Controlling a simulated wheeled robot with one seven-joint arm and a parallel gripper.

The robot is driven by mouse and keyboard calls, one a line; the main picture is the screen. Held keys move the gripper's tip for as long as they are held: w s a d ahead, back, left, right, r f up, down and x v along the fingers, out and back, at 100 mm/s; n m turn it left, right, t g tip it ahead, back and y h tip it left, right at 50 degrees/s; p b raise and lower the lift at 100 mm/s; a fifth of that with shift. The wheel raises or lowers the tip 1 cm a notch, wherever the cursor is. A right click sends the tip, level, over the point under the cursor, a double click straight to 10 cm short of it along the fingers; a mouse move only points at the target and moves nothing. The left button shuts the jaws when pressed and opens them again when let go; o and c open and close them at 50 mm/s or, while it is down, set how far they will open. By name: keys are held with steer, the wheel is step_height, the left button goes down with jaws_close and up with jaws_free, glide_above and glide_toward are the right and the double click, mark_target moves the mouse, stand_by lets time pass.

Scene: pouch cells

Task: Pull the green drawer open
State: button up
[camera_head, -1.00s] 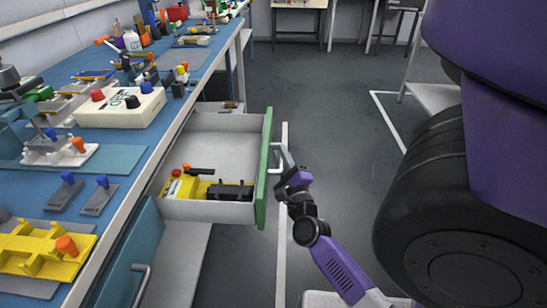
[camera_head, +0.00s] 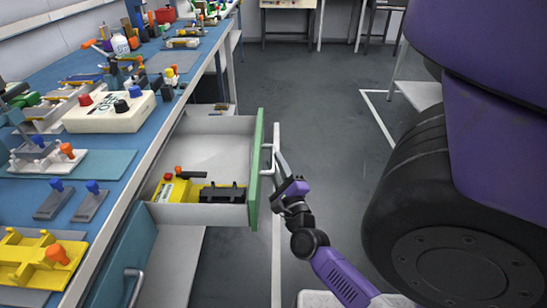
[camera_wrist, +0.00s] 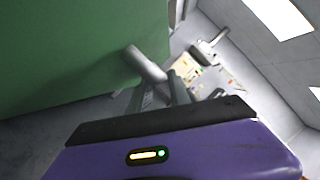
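The green drawer (camera_head: 255,165) stands pulled out from the workbench, its green front facing right and its pale interior showing. Its grey bar handle (camera_head: 268,160) is on the outer side of the front.
Inside the drawer lie a yellow block (camera_head: 171,191) and a black part (camera_head: 222,194). A blue workbench (camera_head: 110,165) with several fixtures runs along the left. A blue cabinet door (camera_head: 120,265) with a handle is below. Grey floor (camera_head: 315,110) is clear beyond the drawer.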

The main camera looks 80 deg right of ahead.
steer(key=shift+v, duration=2.4)
